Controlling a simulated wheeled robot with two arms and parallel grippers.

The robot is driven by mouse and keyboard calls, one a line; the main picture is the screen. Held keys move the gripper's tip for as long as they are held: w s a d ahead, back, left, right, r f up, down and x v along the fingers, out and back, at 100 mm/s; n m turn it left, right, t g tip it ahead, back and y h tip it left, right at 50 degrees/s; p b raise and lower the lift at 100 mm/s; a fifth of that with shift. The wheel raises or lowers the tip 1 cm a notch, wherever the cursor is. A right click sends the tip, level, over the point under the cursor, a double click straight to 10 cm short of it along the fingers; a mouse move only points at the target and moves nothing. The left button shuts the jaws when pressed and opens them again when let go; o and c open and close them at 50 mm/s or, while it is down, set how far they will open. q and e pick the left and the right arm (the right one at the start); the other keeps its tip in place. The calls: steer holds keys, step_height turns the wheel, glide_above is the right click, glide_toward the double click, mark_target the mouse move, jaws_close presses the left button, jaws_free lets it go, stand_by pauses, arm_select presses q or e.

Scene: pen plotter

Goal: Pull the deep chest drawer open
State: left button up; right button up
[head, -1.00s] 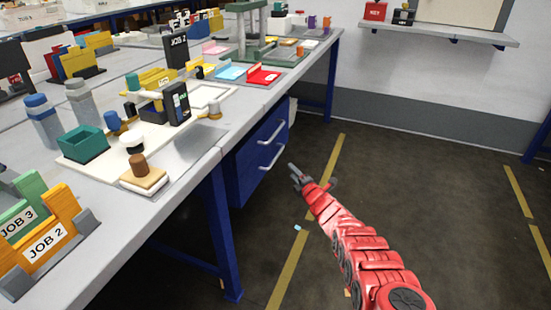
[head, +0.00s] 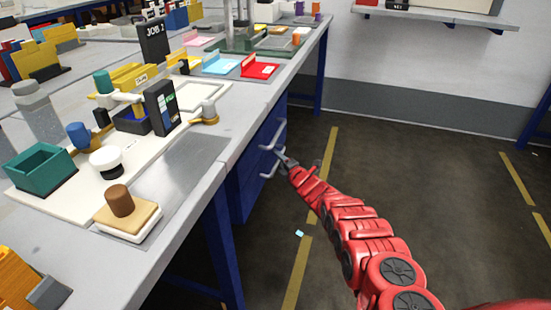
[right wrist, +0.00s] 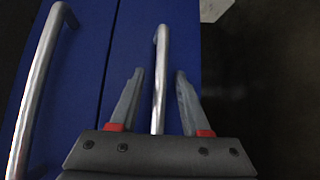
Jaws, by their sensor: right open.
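The blue drawer chest (head: 245,185) hangs under the near side of the workbench, with two silver bar handles. The upper handle (head: 274,135) and the lower handle (head: 267,170) both show in the head view; the drawers look shut. My right gripper (head: 281,157) is open at the lower handle. In the right wrist view its fingers (right wrist: 158,85) stand on either side of one handle (right wrist: 160,60), apart from it as far as I can see. The other handle (right wrist: 42,80) is to the left there, outside the fingers. My left gripper is out of view.
The workbench top (head: 205,150) overhangs the chest and carries a teal bin (head: 42,168), a stamp block (head: 127,212) and a red tray (head: 252,67). A blue bench leg (head: 222,250) stands nearer me. The floor right of the chest is open.

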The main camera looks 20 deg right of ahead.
jaws_close()
stand_by(1.3)
